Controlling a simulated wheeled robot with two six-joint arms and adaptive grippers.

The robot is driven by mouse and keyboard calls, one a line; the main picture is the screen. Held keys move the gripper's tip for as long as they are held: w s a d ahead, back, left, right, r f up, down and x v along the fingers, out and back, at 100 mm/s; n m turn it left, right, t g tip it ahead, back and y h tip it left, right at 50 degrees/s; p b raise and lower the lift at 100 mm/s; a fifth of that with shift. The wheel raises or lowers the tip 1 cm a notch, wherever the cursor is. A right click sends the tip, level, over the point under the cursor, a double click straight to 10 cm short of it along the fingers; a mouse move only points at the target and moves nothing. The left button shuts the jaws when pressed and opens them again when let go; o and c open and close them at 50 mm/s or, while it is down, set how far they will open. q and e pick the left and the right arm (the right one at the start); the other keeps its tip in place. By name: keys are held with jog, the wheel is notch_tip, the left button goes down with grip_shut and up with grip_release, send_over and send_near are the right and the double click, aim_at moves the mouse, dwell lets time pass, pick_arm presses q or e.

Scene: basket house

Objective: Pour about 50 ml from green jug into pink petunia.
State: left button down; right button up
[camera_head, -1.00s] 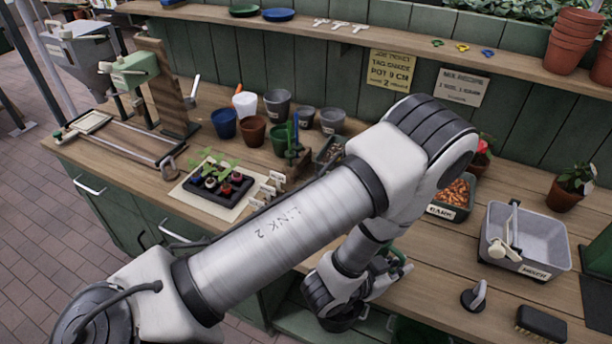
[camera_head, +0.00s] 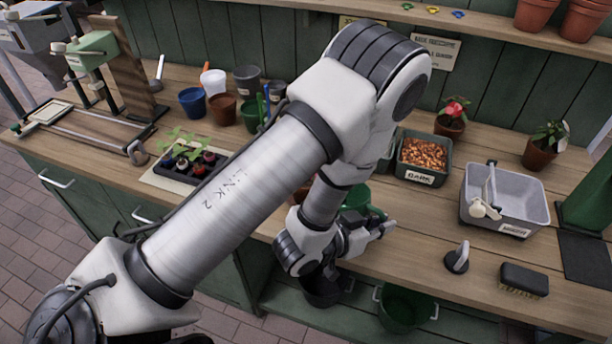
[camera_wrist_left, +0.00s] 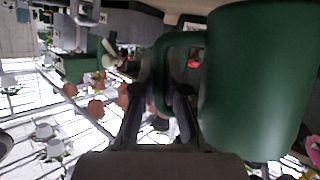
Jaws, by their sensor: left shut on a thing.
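The green jug (camera_wrist_left: 255,75) fills the right of the left wrist view, with its handle (camera_wrist_left: 178,45) toward the fingers. In the head view part of the jug (camera_head: 356,197) shows behind my left arm, over the bench's front. My left gripper (camera_head: 382,230) is shut on the jug's handle; its fingers (camera_wrist_left: 158,100) also show in the wrist view. A red-pink flower in a terracotta pot (camera_head: 450,125), which looks like the petunia, stands at the back, apart from the jug. A pink patch (camera_wrist_left: 314,148) shows at the wrist view's right edge. The jug's contents are hidden.
Seedling tray (camera_head: 160,178) and several pots lie left. A green bucket (camera_head: 405,308) is below.

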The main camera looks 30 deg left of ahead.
aim_at(373, 208)
pick_arm(q)
jog(key=a+r, duration=0.1)
jog(key=r+n+h+p, duration=0.1)
jog(key=a+r+n, duration=0.1)
jog(key=r, duration=0.1)
jog(key=shift+w+a+p, duration=0.25)
jog(key=shift+a+p, duration=0.05)
jog(key=shift+a, duration=0.05)
jog(key=a+r+p, duration=0.1)
jog(key=a+r+n+h, duration=0.1)
jog(key=a+r+n+p, duration=0.1)
jog(key=shift+w+r+t+h+p, duration=0.2)
jog(key=shift+w+t+h+p, duration=0.1)
jog(key=shift+t+h, duration=0.1)
jog(key=shift+a+r+n, duration=0.1)
jog(key=shift+n, duration=0.2)
jog(key=shift+w+a+r+n+t+h+p, duration=0.15)
jog(key=shift+a+r+n+h+p, duration=0.15)
jog(key=shift+r+p, duration=0.2)
jog(key=shift+s+a+r+n+t+h+p, duration=0.1)
jog(key=shift+a+r+n+t+h+p, duration=0.1)
jog(key=shift+a+r+n+p, duration=0.3)
jog(key=shift+w+a+r+n, duration=0.1)
jog(key=shift+a+r+n, duration=0.1)
jog(key=shift+r+n, duration=0.15)
dwell(1.1)
